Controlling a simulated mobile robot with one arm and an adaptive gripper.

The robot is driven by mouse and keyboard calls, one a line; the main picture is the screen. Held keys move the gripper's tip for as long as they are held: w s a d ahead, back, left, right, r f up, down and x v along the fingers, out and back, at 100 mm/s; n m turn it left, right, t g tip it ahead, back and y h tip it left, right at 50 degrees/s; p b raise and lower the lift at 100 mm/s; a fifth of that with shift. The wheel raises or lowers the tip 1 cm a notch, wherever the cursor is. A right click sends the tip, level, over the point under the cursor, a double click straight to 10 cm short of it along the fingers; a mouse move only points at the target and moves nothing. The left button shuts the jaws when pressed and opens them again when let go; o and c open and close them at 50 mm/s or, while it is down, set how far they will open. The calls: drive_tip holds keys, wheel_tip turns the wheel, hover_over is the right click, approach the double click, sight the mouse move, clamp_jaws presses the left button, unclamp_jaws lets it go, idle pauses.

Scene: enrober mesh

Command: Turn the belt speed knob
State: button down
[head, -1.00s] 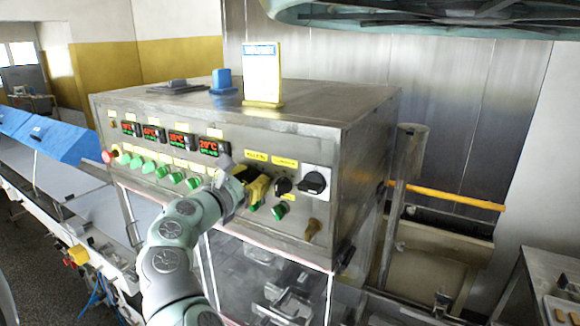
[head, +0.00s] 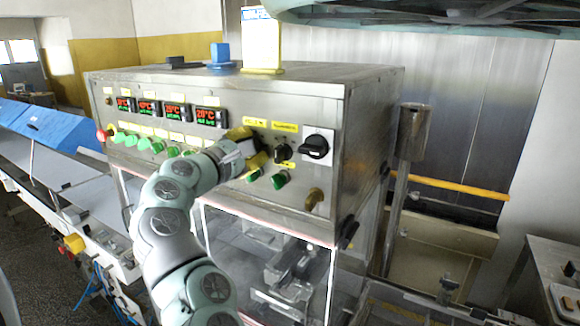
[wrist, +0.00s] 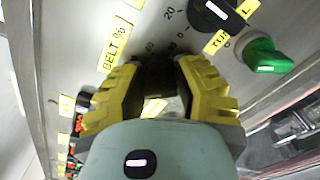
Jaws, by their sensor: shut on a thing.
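The belt speed knob (wrist: 158,72) shows in the wrist view as a dark shape between the fingers, beside a yellow "BELT %" label (wrist: 115,45) and a printed number scale. Its pointer is hidden. My gripper (wrist: 162,64) has ridged yellow fingers and is shut on the knob from both sides. In the head view my gripper (head: 258,155) is at the front of the steel control panel (head: 232,180), below a yellow label (head: 255,122), and my wrist and fingers cover most of the knob there.
A black knob (head: 283,153) is just right of my gripper, and a larger black rotary switch (head: 315,147) is beyond it. Red temperature displays (head: 175,112) are at upper left.

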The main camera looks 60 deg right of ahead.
drive_tip(key=shift+f+m+b, duration=0.15)
drive_tip(key=shift+m+b, duration=0.3)
drive_tip(key=shift+m, duration=0.15)
drive_tip(key=c, duration=0.7)
unclamp_jaws()
drive_tip(key=shift+o, duration=0.2)
drive_tip(key=a, duration=0.7)
drive_tip(key=shift+s+a, duration=0.2)
drive_tip(key=shift+s, duration=0.2)
drive_tip(key=shift+o, duration=0.3)
